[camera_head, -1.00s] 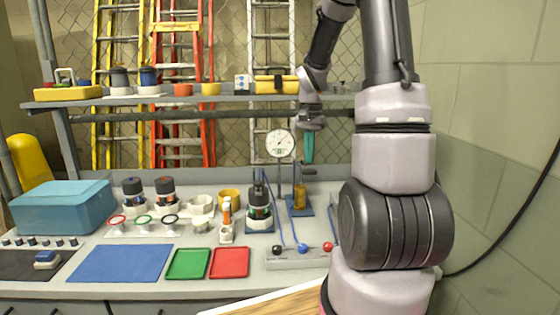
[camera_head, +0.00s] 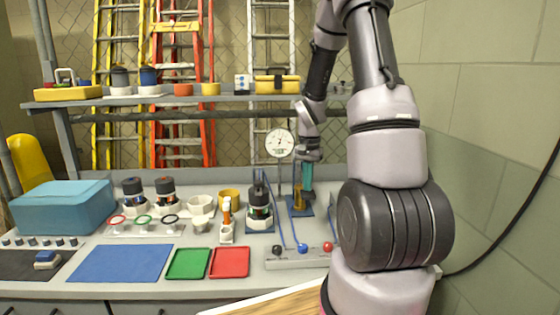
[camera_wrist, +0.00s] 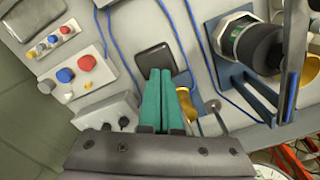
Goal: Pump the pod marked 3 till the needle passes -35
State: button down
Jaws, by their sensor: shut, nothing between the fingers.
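A pod (camera_head: 259,208) with a dark top and white body stands in a blue stand; it also shows in the wrist view (camera_wrist: 252,45). I cannot read its number. A brass pump cylinder (camera_head: 299,198) stands on a blue plate to its right, partly hidden in the wrist view (camera_wrist: 189,103). A round white dial gauge (camera_head: 279,143) stands behind; its needle's value is too small to read. My gripper (camera_head: 307,192), with teal fingers, is shut and empty beside the brass cylinder. In the wrist view its fingertips (camera_wrist: 160,72) overlap a black square pad (camera_wrist: 156,57); contact is unclear.
A grey block (camera_head: 290,262) with black, blue and red knobs sits in front, with blue hoses running from it. Two more pods (camera_head: 149,189), a blue box (camera_head: 63,207) and coloured trays (camera_head: 188,264) are left. A shelf (camera_head: 200,98) crosses above the bench.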

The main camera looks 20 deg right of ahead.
notch_tip(320, 180, down, 3)
jog(key=shift+f, duration=0.1)
notch_tip(320, 180, up, 13)
dwell(0.6)
dwell(0.3)
dwell(2.4)
dwell(0.4)
dwell(2.4)
dwell(0.5)
